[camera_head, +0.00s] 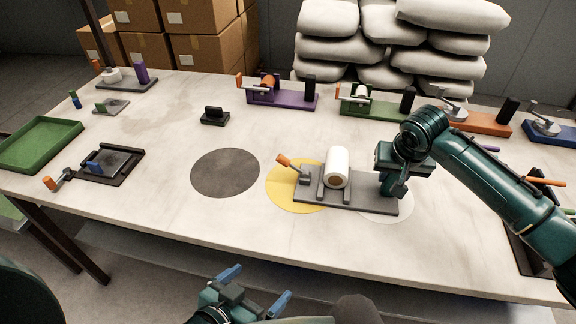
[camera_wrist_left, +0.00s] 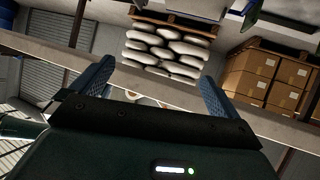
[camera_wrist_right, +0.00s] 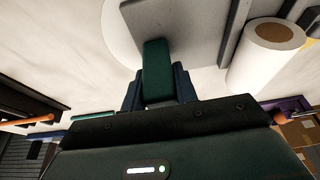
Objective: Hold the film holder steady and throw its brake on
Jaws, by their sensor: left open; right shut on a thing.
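The film holder is a grey plate (camera_head: 362,203) carrying a white film roll (camera_head: 337,165) between two supports. Its brake lever (camera_head: 287,162), with an orange tip, leans up and left at the plate's left end. My right gripper (camera_head: 393,183) is shut on the upright dark green handle (camera_wrist_right: 157,70) at the plate's right end. The roll (camera_wrist_right: 265,48) and plate (camera_wrist_right: 178,18) also show in the right wrist view. My left gripper (camera_head: 254,288) is open and empty in front of the table, well short of the holder.
The holder sits across a yellow disc (camera_head: 282,197) and a white disc (camera_head: 388,213). A dark grey disc (camera_head: 225,172) lies bare to its left. Similar holders, one with a purple base (camera_head: 285,100), line the back. A green tray (camera_head: 40,144) is far left. The front table strip is clear.

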